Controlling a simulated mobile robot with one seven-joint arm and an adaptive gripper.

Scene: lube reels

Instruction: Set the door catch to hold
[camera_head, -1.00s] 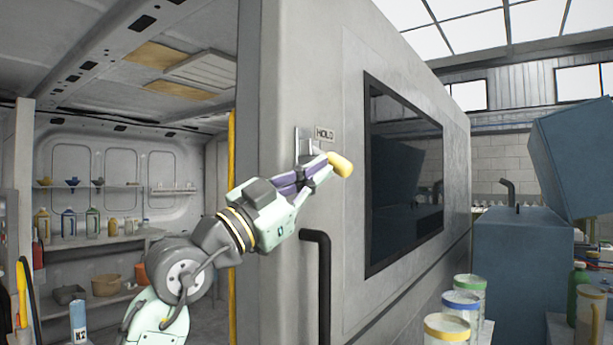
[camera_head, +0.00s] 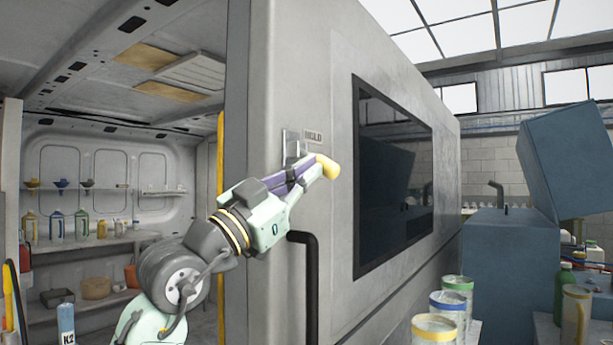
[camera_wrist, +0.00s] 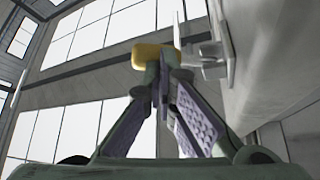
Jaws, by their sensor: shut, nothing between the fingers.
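The door catch is a metal plate (camera_head: 291,144) on the grey door panel, beside a small HOLD label (camera_head: 314,137). A yellow knob (camera_head: 327,166) shows to the lower right of the plate. My gripper (camera_head: 313,172) is shut with nothing between its fingers, its tips right at the knob. In the wrist view, the shut fingertips (camera_wrist: 163,72) meet just below the yellow knob (camera_wrist: 150,56), and the catch's metal bracket (camera_wrist: 217,62) is to their right. The fingers partly hide the lever. I cannot tell whether the tips touch the knob.
A dark bent handle (camera_head: 309,280) sticks out of the door panel below my gripper. A dark window (camera_head: 395,180) is to the right. Jars with coloured lids (camera_head: 440,325) stand at the lower right. Shelves with bottles (camera_head: 100,188) are at the left.

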